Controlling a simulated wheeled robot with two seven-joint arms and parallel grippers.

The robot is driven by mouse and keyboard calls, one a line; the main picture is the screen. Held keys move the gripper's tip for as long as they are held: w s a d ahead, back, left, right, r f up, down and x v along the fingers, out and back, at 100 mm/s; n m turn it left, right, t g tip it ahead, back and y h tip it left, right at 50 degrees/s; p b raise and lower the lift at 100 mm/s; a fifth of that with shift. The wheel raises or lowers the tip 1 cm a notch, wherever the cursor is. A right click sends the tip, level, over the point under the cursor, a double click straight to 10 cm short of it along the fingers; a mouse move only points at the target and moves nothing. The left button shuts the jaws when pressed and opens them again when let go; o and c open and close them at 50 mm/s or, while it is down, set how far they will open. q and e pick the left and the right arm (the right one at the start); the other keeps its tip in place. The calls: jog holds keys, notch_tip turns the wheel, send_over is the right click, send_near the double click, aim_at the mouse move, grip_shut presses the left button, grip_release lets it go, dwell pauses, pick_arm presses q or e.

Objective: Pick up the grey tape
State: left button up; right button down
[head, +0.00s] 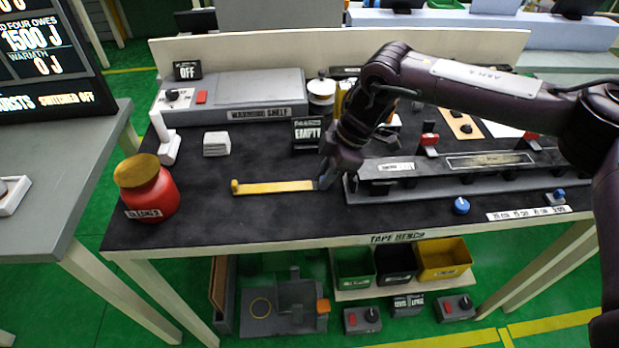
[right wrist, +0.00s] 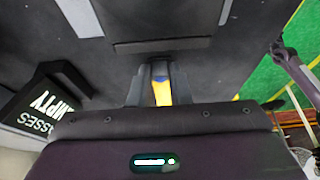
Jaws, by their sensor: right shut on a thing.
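My right gripper (head: 325,180) is low over the black bench top, at the right end of a flat yellow bar (head: 275,187). The bar lies along the bench and has a small raised knob at its left end. In the right wrist view the fingers are shut on a yellow piece (right wrist: 162,92) with a darker end, which looks like this bar. Its gripped end is mostly hidden by the fingers. I cannot make out a separate grey tape. My left gripper is not in view.
A long grey rack (head: 455,175) stands just right of the gripper. The EMPTY sign (head: 307,132) is behind it. A red jar with a yellow lid (head: 147,190) stands at the left. A blue knob (head: 461,205) is near the front edge. The bench front left of centre is clear.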

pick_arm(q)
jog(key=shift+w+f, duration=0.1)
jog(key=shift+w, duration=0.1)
pick_arm(e)
notch_tip(320, 180, up, 20)
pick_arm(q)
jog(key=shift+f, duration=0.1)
pick_arm(e)
jog(key=shift+f, duration=0.15)
